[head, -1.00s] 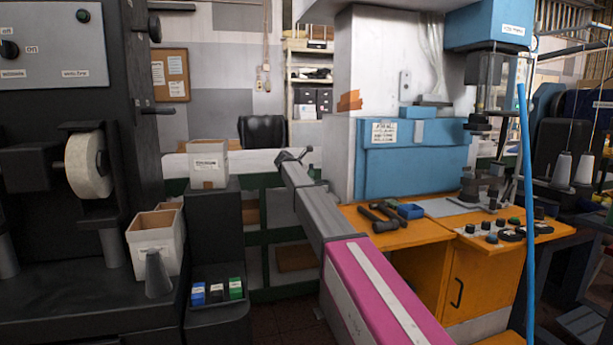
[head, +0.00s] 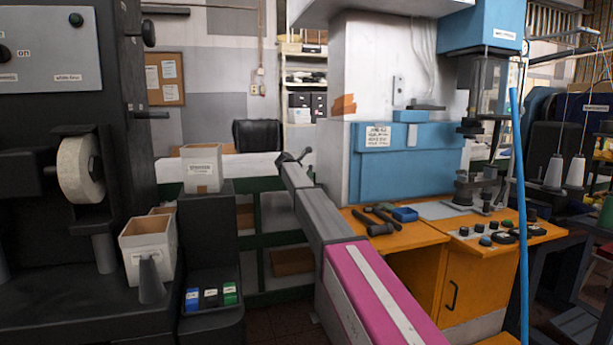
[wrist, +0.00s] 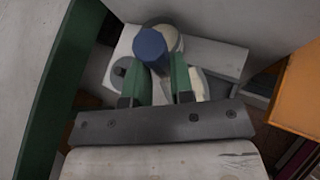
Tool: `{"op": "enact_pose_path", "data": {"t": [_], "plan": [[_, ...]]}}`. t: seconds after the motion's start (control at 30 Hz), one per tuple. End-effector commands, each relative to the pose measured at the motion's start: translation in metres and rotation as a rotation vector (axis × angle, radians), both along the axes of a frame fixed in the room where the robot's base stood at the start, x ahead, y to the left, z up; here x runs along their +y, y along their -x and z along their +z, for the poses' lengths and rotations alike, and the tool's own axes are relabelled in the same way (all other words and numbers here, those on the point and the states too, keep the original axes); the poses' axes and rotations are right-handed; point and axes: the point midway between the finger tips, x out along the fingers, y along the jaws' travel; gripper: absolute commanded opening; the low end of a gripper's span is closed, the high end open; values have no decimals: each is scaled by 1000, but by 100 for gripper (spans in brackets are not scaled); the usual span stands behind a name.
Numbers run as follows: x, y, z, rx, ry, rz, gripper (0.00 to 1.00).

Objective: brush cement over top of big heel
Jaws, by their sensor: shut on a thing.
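My gripper (wrist: 158,82) has two green fingers closed on a blue cylindrical thing (wrist: 150,48). It may be the handle of a brush, but no bristles show. In the head view my gripper (head: 297,157) is small at the far end of my outstretched arm, and what it holds cannot be made out there. Cream-coloured shapes lie partly behind the blue thing and the fingers in the wrist view. I cannot tell whether they belong to it. I cannot pick out the big heel or the cement for certain in either view.
An orange bench (head: 400,240) with hammers (head: 375,220) and a blue tray (head: 404,214) stands to the right of my arm. A black machine with a pale wheel (head: 80,168) and white boxes (head: 201,168) is at left. A blue pole (head: 520,220) rises at right.

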Motion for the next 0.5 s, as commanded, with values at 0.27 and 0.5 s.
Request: {"op": "enact_pose_path", "data": {"t": [0.27, 0.5], "plan": [[10, 16, -4, 1, -1, 0, 0], [16, 26, -7, 2, -3, -1, 0]]}}
